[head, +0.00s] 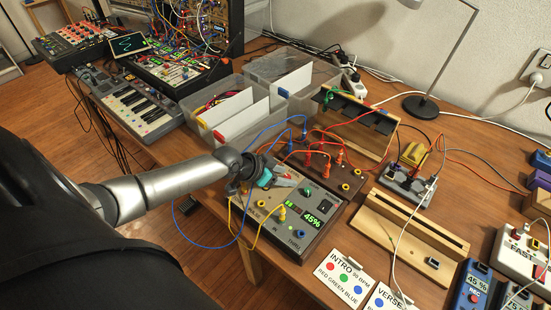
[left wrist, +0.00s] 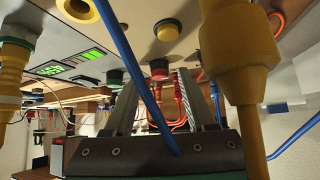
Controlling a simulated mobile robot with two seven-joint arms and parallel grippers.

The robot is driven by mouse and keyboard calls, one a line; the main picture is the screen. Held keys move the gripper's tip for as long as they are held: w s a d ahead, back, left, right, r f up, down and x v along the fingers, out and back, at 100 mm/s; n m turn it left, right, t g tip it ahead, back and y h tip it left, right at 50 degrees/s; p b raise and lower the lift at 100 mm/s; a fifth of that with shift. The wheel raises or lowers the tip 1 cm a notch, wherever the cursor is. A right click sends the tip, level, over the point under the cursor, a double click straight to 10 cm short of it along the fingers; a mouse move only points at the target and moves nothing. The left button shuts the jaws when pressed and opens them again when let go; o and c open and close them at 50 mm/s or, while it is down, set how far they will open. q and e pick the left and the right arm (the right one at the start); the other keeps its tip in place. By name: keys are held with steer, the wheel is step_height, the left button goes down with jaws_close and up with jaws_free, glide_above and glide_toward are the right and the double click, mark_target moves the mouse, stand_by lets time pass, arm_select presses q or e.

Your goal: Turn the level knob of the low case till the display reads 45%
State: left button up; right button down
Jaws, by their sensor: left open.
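The low grey case (head: 294,223) stands at the table's front edge; its green display (head: 313,216) reads 45%. A green-topped knob (head: 307,190) is above the display. My left gripper (head: 287,180) is over the case's back left part. In the left wrist view my left gripper (left wrist: 155,85) is open, its fingers on either side of a red-topped knob (left wrist: 158,70). Contact cannot be told, nor which knob is the level knob. A green-topped knob (left wrist: 113,78) is just outside the left finger. The display (left wrist: 50,70) shows there at an angle. My right gripper is not in view.
A blue cable (left wrist: 135,70) crosses before the fingers. A large yellow plug (left wrist: 237,65) stands close on the right. In the head view, a yellow plug (head: 280,212) stands in the case. A brown patch panel (head: 335,170) is behind; cards (head: 345,277) lie to the right.

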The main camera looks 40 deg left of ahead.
arm_select(q)
steer(key=p+v, duration=0.5)
steer(key=v, duration=1)
steer(key=shift+r, duration=0.1)
steer(key=s+d+f+g, duration=0.3)
steer(key=s+d, duration=0.5)
steer(key=d, duration=0.4)
steer(key=s+d+r+n+g+y, duration=0.2)
steer(key=s+d+r+n+y, duration=0.1)
steer(key=s+d, duration=0.15)
step_height(320, 180, down, 24)
steer(key=s+g+b, duration=0.1)
steer(key=s+b, duration=0.2)
steer(key=s+a+f+m+g+b, duration=0.1)
steer(key=s+a+f+b, duration=0.2)
steer(key=s+f, duration=1.2)
step_height(320, 180, down, 2)
steer(key=shift+f, duration=0.1)
